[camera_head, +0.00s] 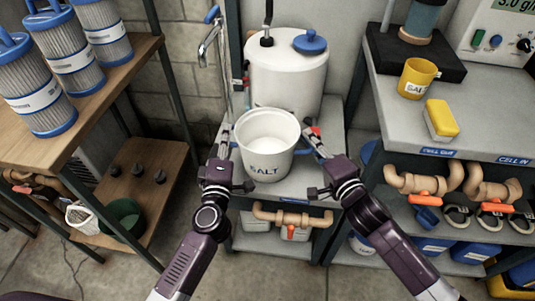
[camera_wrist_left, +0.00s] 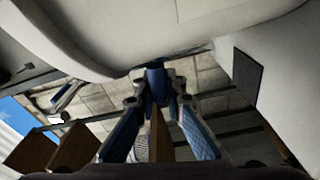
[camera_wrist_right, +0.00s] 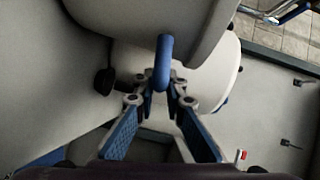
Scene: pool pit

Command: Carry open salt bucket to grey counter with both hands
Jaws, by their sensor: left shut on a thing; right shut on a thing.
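The open white salt bucket (camera_head: 265,165), lettered SALT, is upright in front of the white lidded tank in the head view. White shows inside it; the fill level is unclear. My left gripper (camera_head: 223,152) is shut on the bucket's left handle, seen as a blue grip (camera_wrist_left: 156,82) in the left wrist view. My right gripper (camera_head: 313,137) is shut on the right handle, a blue grip (camera_wrist_right: 163,62) in the right wrist view. I cannot tell whether the bucket touches the low stand beneath it. The grey counter (camera_head: 480,120) is at the right.
A yellow SALT cup (camera_head: 417,78) and a yellow sponge-like block (camera_head: 440,119) stand on the counter. Pipes with orange valves (camera_head: 425,197) run below its front edge. The white tank (camera_head: 285,80) is behind the bucket. Filter cartridges (camera_head: 62,70) stand on the left wooden shelf.

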